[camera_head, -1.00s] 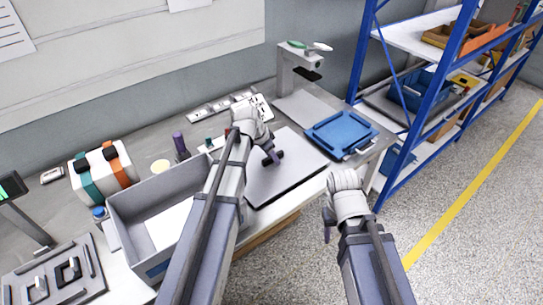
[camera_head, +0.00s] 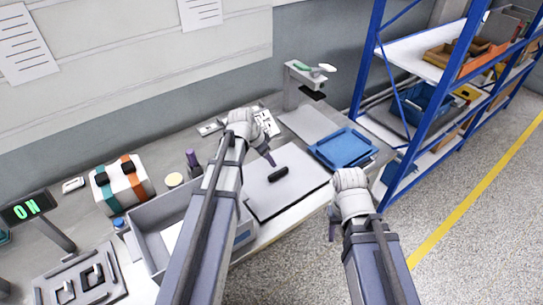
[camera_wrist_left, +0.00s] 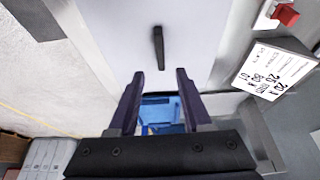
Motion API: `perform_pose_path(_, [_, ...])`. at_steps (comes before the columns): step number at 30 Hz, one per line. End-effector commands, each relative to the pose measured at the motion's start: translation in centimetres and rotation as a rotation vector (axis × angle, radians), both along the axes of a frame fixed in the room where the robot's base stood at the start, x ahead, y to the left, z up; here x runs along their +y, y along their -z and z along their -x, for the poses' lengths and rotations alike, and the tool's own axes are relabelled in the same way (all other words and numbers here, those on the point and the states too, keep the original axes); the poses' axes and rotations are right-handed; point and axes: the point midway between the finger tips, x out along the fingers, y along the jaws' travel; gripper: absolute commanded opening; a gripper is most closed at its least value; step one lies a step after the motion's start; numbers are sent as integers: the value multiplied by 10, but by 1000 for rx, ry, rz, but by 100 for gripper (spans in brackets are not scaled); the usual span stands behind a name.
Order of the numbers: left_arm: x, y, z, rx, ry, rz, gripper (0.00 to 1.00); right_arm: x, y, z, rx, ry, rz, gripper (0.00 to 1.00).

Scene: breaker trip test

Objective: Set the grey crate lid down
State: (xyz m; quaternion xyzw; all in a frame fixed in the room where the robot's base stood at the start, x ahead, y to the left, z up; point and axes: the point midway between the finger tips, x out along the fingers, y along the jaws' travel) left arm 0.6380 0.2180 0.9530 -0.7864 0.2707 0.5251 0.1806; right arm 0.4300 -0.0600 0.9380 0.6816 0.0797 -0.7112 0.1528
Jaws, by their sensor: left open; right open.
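The grey crate lid (camera_head: 297,192) lies flat on the workbench, its dark bar handle (camera_head: 278,174) on top. In the left wrist view the lid (camera_wrist_left: 205,40) fills the upper middle, with the handle (camera_wrist_left: 158,48) just beyond my fingertips. My left gripper (camera_head: 269,158) is open and empty beside the handle, apart from it; its two dark fingers (camera_wrist_left: 160,78) show spread in the wrist view. The grey crate (camera_head: 137,232) stands open to the left, partly hidden by my left arm. My right gripper (camera_head: 333,230) is open and empty off the bench's front edge.
A blue tray (camera_head: 343,147) sits right of the lid. A striped case (camera_head: 122,182), a purple-topped bottle (camera_head: 192,160) and a lit display (camera_head: 27,208) stand at left. A blue shelf rack (camera_head: 372,60) stands at right; the floor there is clear.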

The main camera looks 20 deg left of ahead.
Motion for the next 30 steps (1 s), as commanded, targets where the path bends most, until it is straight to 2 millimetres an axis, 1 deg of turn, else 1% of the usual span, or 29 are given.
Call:
perform_pose_path(1, [2,-9,2,0,-1,0,49,0,-9,0,0,0,0,50])
perform_pose_path(4, [3,-12,4,0,-1,0,49,0,-12,0,0,0,0,50])
perform_pose_path(8, [2,-12,5,2,-1,0,49,0,-12,0,0,0,0,50])
perform_pose_path(11, [-17,-9,18,36,-7,-6,49,0,-11,0,0,0,0,50])
perform_pose_path(14, [-56,-3,50,116,-37,-29,49,0,-11,0,0,0,0,50])
perform_pose_path(15, [-74,-1,67,155,-57,-46,49,0,-11,0,0,0,0,50])
perform_pose_path(17, [-97,2,93,211,-94,-79,49,0,-11,0,0,0,0,50])
perform_pose_path(18, [-110,3,110,242,-120,-104,49,0,-11,0,0,0,0,50])
perform_pose_path(21, [-134,5,149,302,-191,-171,49,0,-11,0,0,0,0,50])
perform_pose_path(24, [-148,6,180,335,-256,-231,49,0,-11,0,0,0,0,50])
perform_pose_path(25, [-150,5,187,340,-273,-245,49,0,-11,0,0,0,0,50])
perform_pose_path(27, [-155,5,199,348,-306,-274,49,0,-11,0,0,0,0,50])
perform_pose_path(30, [-158,4,208,352,-335,-296,49,0,-11,0,0,0,0,50])
